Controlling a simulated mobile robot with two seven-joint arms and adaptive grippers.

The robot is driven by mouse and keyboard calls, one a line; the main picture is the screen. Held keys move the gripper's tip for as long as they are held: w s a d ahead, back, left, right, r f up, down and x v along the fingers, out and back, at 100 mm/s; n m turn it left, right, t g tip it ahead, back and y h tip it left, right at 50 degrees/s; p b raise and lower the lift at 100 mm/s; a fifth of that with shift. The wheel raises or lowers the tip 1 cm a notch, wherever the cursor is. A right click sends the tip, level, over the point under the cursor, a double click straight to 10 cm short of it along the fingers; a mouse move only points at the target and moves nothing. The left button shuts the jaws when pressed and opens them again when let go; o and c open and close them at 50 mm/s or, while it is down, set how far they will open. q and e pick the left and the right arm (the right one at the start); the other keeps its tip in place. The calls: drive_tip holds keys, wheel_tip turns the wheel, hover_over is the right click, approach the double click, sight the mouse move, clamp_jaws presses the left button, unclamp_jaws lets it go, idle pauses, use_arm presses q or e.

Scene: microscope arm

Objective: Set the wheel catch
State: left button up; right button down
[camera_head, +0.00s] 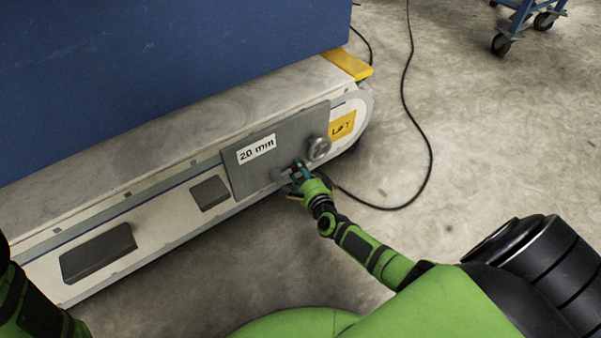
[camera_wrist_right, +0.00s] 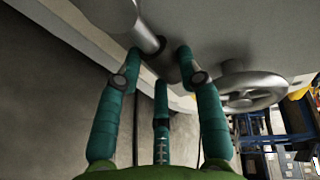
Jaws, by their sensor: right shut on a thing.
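A grey plate (camera_head: 230,172) marked "20 mm" is on the side of the long pale base. A round metal handwheel (camera_head: 318,148) sits at its right end, and it also shows in the right wrist view (camera_wrist_right: 243,88). My right gripper (camera_head: 298,173) is just below and left of the wheel. In the right wrist view its teal fingers (camera_wrist_right: 160,58) are shut on a grey metal bar (camera_wrist_right: 147,38), which looks like the wheel catch. The fingers largely hide the bar in the head view. My left arm shows at the lower left, with its gripper out of view.
A yellow "LIFT" label (camera_head: 342,126) is right of the wheel, and a yellow corner piece (camera_head: 348,63) is above it. A black cable (camera_head: 430,150) loops over the concrete floor. A blue wheeled cart (camera_head: 520,20) stands far off.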

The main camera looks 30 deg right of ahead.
drive_tip(key=shift+d+r, duration=0.15)
drive_tip(key=c, duration=0.8)
unclamp_jaws()
drive_tip(key=shift+o, duration=0.2)
